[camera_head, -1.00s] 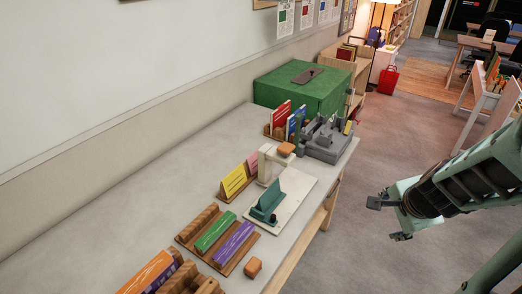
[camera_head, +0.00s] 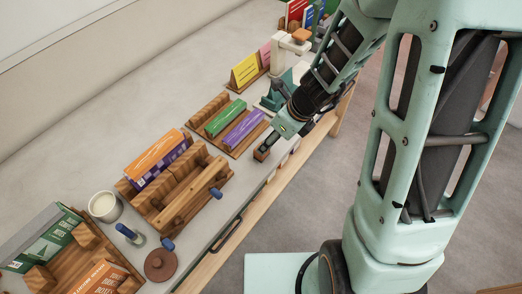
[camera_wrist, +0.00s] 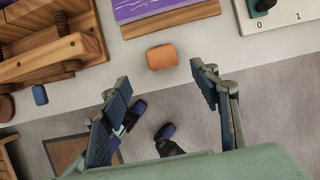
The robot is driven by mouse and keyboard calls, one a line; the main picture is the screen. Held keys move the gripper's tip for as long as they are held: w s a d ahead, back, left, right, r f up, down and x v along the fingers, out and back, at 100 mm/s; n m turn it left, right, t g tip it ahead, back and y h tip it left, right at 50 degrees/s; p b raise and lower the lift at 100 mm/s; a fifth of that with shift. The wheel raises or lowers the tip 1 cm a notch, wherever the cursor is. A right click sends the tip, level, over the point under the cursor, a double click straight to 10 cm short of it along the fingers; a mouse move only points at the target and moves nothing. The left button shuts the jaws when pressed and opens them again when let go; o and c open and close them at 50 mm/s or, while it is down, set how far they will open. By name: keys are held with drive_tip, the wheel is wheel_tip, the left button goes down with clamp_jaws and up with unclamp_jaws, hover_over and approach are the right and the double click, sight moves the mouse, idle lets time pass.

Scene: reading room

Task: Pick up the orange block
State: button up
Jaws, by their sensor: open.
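The orange block (camera_wrist: 162,56) is small, with rounded edges, and lies on the pale tabletop near its front edge. In the wrist view it sits beyond and between the fingertips of my gripper (camera_wrist: 160,78), apart from both. My gripper is open and empty. In the head view my gripper (camera_head: 275,143) is low at the table's front edge, beside the rack with purple and green books. It partly hides the block there.
A wooden rack (camera_head: 232,143) holding a green and a purple book (camera_head: 244,128) is close by. A wooden book press (camera_head: 180,195) stands left. A white stand bears another orange piece (camera_head: 301,35) at the back. A white cup (camera_head: 104,206) stands at lower left.

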drive_tip(key=b+x, duration=0.1)
drive_tip(key=x, duration=0.2)
drive_tip(key=b+x, duration=0.1)
drive_tip(key=x, duration=0.2)
drive_tip(key=b+x, duration=0.1)
drive_tip(key=x, duration=0.2)
drive_tip(key=shift+w, duration=0.35)
drive_tip(key=c, duration=1.3)
